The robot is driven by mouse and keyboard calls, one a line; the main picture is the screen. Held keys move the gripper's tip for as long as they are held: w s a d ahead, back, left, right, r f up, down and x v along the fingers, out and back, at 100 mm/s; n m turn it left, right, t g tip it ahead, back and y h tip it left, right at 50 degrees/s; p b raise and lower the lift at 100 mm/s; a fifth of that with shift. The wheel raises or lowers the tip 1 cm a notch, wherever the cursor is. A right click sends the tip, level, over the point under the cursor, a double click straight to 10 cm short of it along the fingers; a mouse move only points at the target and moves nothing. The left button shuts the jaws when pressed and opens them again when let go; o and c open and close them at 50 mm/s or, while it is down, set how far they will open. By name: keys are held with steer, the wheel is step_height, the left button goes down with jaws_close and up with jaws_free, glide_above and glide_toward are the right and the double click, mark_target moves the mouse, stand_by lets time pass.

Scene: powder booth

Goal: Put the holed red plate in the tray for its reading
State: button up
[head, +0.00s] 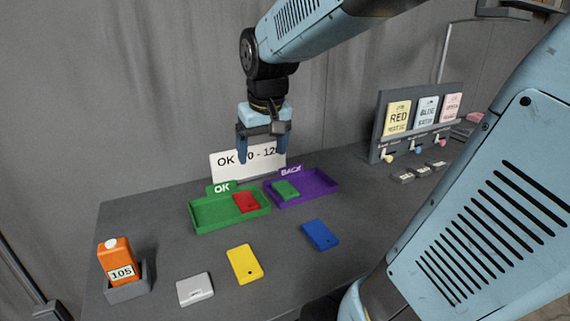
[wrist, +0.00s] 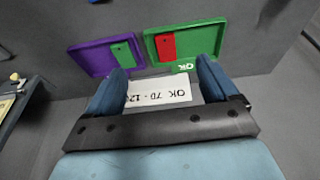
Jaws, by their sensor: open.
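The red plate (head: 246,202) lies flat in the right part of the green tray (head: 203,222), whose tab reads OK. A small dark hole shows near its front edge. The wrist view also shows the red plate (wrist: 167,46) in the green tray (wrist: 206,37). The purple tray (head: 318,187), tabbed BACK, stands just right of it with a green plate (head: 286,190) inside. My gripper (head: 262,152) is open and empty, pointing down above and behind the trays. The orange gauge (head: 116,262) reads 105 and stands in a grey holder at the front left.
A white sign (head: 228,166) behind the trays reads OK 70 - 120, partly hidden by my gripper. A yellow plate (head: 245,264), a blue plate (head: 320,235) and a pale grey block (head: 195,289) lie in front. A panel of colour cards (head: 427,117) stands at the back right.

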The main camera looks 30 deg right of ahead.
steer(key=s+t, duration=0.2)
steer(key=s, duration=0.8)
steer(key=shift+s+r, duration=0.4)
steer(key=shift+r, duration=0.05)
stand_by(1.6)
